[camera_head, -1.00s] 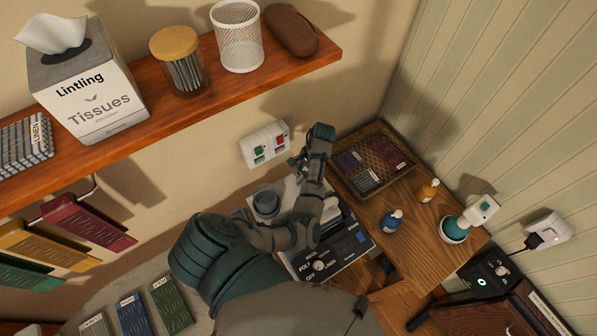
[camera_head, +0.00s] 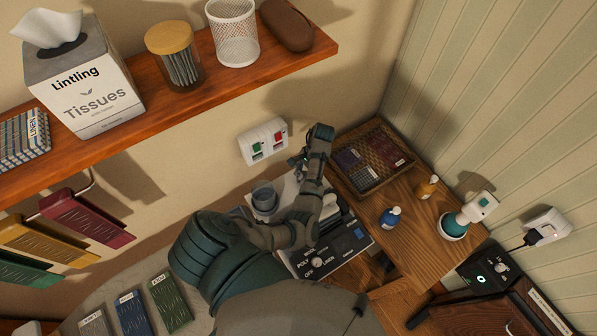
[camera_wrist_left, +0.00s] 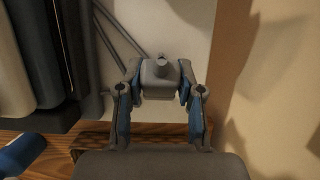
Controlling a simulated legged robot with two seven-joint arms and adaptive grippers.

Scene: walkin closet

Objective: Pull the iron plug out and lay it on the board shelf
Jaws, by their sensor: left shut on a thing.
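My left gripper (camera_head: 302,158) is just right of the wall socket (camera_head: 263,141), with a small gap between them in the head view. In the left wrist view my left gripper (camera_wrist_left: 160,92) is shut on a grey plug (camera_wrist_left: 160,76), its two blue-padded fingers pressing it from both sides. A short round stub shows on the plug's far end. In the head view the plug is too small to tell apart from the fingers. The socket has a green and a red switch, and its outlets show no plug. My right gripper is not in view.
On the wooden top at right are a tray (camera_head: 345,183), a blue bottle (camera_head: 390,217) and an orange bottle (camera_head: 427,188). A wall shelf (camera_head: 205,87) hangs above.

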